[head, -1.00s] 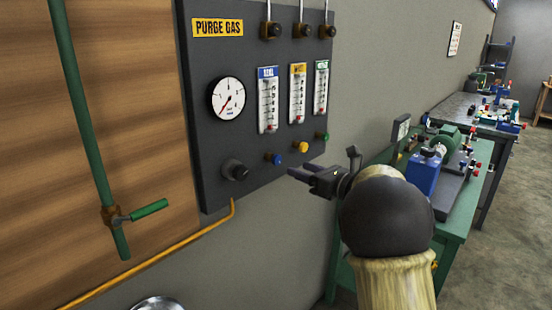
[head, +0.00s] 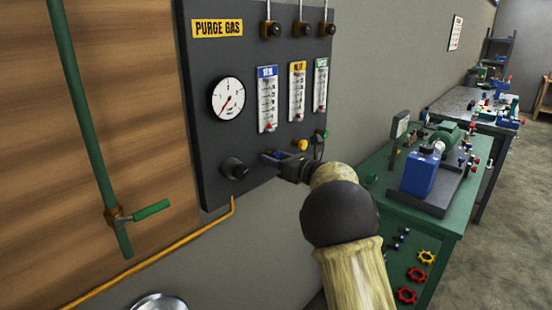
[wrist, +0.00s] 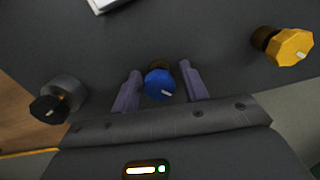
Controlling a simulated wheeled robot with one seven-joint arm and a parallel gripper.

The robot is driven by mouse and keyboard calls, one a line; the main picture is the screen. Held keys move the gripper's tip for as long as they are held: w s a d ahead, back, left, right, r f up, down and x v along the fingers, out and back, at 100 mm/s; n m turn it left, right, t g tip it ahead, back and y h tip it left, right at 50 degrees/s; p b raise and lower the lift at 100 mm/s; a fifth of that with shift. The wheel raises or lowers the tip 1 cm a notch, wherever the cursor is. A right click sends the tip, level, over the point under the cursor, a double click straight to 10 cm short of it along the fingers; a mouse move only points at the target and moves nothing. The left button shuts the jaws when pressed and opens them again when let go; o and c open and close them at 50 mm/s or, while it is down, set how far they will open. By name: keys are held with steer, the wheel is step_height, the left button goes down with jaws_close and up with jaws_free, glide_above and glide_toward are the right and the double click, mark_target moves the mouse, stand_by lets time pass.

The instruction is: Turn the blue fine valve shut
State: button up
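The blue fine valve (wrist: 159,84) is a small blue knob with a white pointer mark, on the dark purge gas panel (head: 212,110). In the wrist view it sits between the two fingers of my gripper (wrist: 159,87), with a gap on each side. The fingers are open and do not appear to touch it. In the head view my gripper (head: 272,157) is at the lower part of the panel, below the blue-labelled flowmeter (head: 267,99), and it hides the blue valve there.
A yellow knob (wrist: 284,47) is to the right of the blue one and a black knob (wrist: 50,107) to the left. A green knob (head: 323,134) is farther right. A pressure gauge (head: 228,98) is above. A green workbench (head: 449,216) stands to the right.

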steer(key=c, duration=0.7)
